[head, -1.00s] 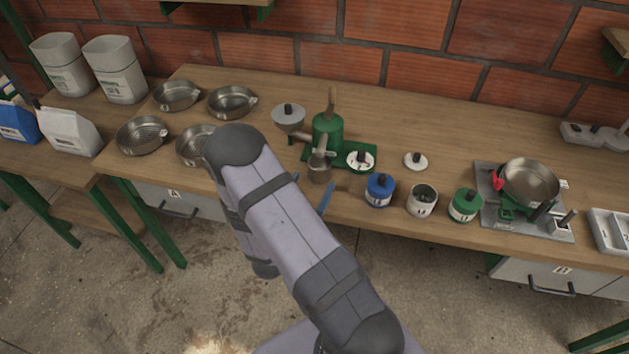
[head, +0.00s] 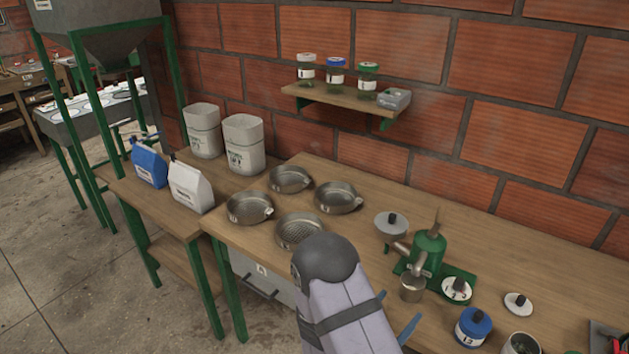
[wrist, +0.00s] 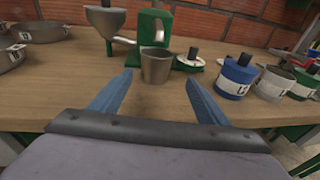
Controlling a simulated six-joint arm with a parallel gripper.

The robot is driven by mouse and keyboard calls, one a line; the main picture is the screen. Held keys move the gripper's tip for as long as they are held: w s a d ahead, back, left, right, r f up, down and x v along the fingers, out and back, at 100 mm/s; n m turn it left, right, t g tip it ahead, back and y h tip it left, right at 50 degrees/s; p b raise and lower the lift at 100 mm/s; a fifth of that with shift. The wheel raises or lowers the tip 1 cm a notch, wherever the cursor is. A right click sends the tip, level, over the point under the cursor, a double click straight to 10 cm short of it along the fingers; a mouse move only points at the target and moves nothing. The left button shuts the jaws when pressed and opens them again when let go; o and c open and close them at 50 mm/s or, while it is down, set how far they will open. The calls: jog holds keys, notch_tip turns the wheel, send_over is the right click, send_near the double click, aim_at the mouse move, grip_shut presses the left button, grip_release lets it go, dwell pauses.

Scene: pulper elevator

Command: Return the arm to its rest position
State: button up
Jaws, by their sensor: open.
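My gripper (wrist: 158,100) is open and empty in the wrist view, its two blue fingers spread apart above the front of the wooden table (wrist: 60,105). A small metal cup (wrist: 156,66) stands beyond the fingertips, under the green pulper (wrist: 151,28). In the head view my arm rises from the bottom, and parts of the blue fingers (head: 396,312) show beside it, in front of the cup (head: 412,288) and the pulper (head: 430,246). Most of the gripper is hidden behind the arm there.
Several metal pans (head: 338,197) stand left of the pulper. Bags (head: 190,186) stand on the left table. A wall shelf (head: 345,101) holds jars. The floor at left is open.

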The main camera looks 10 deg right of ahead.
jog(key=s+d+r+m+g+y+p, duration=0.1)
jog(key=s+d+r+m+g, duration=0.15)
jog(key=s+m+g, duration=0.55)
jog(key=s+d+r+m+g+y+p, duration=0.15)
jog(key=s+r+m+g, duration=0.35)
jog(key=s, duration=0.5)
jog(key=w+a+r+m+t+y+p, duration=0.1)
jog(key=w+a+m+t+y+p, duration=0.15)
jog(key=a+m+y, duration=1.25)
jog(key=a+f+n+h+b, duration=0.2)
jog(key=a+f+h+b, duration=0.1)
jog(key=f+b, duration=3.5)
jog(key=shift+s+f+n+t+h+b, duration=0.15)
jog(key=shift+f+n+t+h+b, duration=0.25)
jog(key=shift+h, duration=0.35)
jog(key=shift+r, duration=0.15)
